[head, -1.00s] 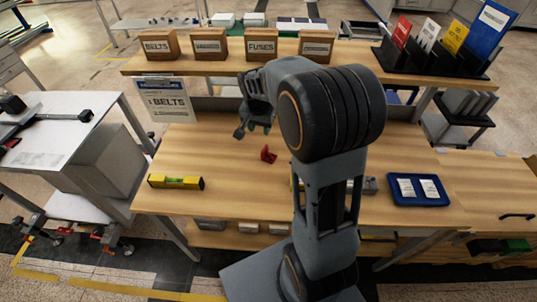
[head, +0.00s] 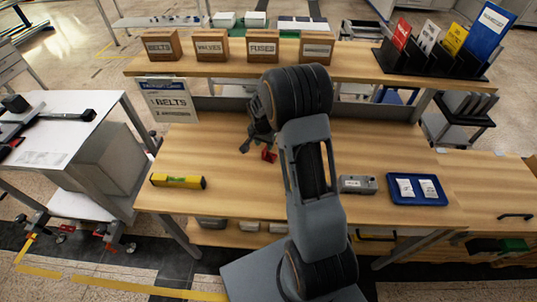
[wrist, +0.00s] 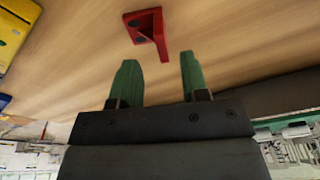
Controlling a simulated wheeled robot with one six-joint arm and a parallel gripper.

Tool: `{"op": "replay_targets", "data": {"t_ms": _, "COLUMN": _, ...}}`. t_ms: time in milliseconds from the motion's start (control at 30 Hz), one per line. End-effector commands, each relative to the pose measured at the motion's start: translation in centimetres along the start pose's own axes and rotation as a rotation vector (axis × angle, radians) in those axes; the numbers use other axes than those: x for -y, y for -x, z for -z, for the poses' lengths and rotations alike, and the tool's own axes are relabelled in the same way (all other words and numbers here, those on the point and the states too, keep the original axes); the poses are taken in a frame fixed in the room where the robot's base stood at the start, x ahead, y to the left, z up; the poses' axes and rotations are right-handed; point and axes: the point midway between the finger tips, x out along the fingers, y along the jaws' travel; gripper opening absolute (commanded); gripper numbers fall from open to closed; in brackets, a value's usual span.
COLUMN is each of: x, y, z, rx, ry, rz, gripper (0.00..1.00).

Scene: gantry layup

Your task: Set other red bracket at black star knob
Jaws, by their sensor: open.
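A red bracket (head: 269,156) lies on the middle of the wooden bench top, the only one I can make out there. In the wrist view the red bracket (wrist: 148,27), an angled piece with dark holes, lies just beyond my green fingertips. My gripper (wrist: 158,62) is open, with nothing between its fingers. In the head view my gripper (head: 247,148) is beside the bracket, just to its left, partly hidden by my arm. I cannot make out a black star knob for certain in either view.
A yellow level (head: 178,181) lies at the bench's front left. A grey block (head: 357,185) and a blue tray (head: 418,201) with white packets are at the right. A shelf (head: 345,68) with several boxes stands behind. A white side table (head: 62,140) is at the left.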

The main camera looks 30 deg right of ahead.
Motion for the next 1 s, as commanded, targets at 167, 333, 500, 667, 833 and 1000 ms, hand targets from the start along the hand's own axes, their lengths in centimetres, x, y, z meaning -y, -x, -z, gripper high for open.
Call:
{"op": "replay_targets", "data": {"t_ms": 167, "x": 0.1, "y": -2.4, "z": 0.1, "rx": 0.002, "ry": 0.000, "rz": -0.003, "gripper": 0.41}}
{"op": "replay_targets", "data": {"t_ms": 333, "x": 0.1, "y": -4.0, "z": 0.1, "rx": 0.001, "ry": 0.000, "rz": -0.002, "gripper": 0.41}}
{"op": "replay_targets", "data": {"t_ms": 500, "x": 0.1, "y": -4.3, "z": 0.1, "rx": 0.000, "ry": 0.000, "rz": 0.000, "gripper": 0.41}}
{"op": "replay_targets", "data": {"t_ms": 667, "x": 0.1, "y": -4.3, "z": 0.1, "rx": 0.000, "ry": 0.000, "rz": -0.001, "gripper": 0.39}}
{"op": "replay_targets", "data": {"t_ms": 833, "x": 0.1, "y": -4.2, "z": 0.1, "rx": 0.000, "ry": 0.000, "rz": -0.001, "gripper": 0.22}}
{"op": "replay_targets", "data": {"t_ms": 1000, "x": 0.1, "y": -4.2, "z": 0.1, "rx": 0.000, "ry": 0.000, "rz": -0.001, "gripper": 0.06}}
